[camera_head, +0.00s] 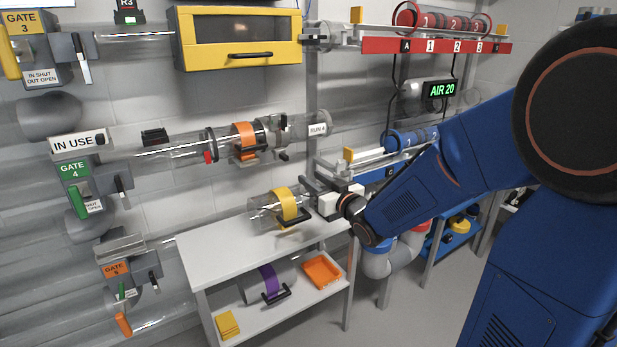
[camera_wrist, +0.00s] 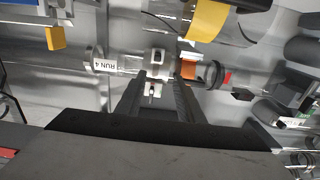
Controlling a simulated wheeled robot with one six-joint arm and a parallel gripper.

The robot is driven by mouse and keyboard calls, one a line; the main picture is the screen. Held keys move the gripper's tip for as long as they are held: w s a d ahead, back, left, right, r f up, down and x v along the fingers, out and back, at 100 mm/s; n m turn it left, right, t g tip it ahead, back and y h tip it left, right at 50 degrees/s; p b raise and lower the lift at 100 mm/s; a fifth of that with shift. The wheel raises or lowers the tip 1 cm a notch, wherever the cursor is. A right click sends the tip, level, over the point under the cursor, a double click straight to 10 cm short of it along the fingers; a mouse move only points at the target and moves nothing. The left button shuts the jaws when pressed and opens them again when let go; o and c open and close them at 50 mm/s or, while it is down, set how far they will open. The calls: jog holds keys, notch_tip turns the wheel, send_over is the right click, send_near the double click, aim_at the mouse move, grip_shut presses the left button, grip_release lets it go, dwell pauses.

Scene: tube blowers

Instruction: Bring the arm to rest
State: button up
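My arm (camera_head: 430,185) reaches in from the right in the head view. My gripper (camera_head: 312,192) is above the right side of the white bench, just right of a clear carrier with a yellow band (camera_head: 287,204). In the wrist view my gripper's two fingers (camera_wrist: 158,82) stand apart with nothing held between them. The yellow band (camera_wrist: 207,18) shows beyond the fingers at the top of that view, apart from them. Whether the fingers touch anything is hard to tell.
The bench (camera_head: 215,249) carries a lower shelf with a purple-banded carrier (camera_head: 268,281) and an orange tray (camera_head: 322,271). A clear tube with an orange-banded carrier (camera_head: 244,141) runs behind. A red lettered rack (camera_head: 435,46) and blue-banded carriers (camera_head: 408,138) are near my arm. Floor shows lower right.

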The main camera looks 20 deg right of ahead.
jog(key=shift+s+d, duration=0.1)
jog(key=shift+s, duration=0.05)
jog(key=s+d+f+m+g+h, duration=0.1)
jog(key=s+d+g+h, duration=0.25)
jog(key=s, duration=0.35)
jog(key=s+d+f+m+g+h, duration=0.2)
jog(key=s+d, duration=0.2)
jog(key=s, duration=0.2)
jog(key=s+f+g, duration=0.2)
jog(key=s+g, duration=0.1)
jog(key=s, duration=0.9)
jog(key=s+a+f+g, duration=0.1)
jog(key=s+g, duration=0.3)
jog(key=s, duration=0.8)
jog(key=shift+s+f+m, duration=0.3)
jog(key=shift+f, duration=0.1)
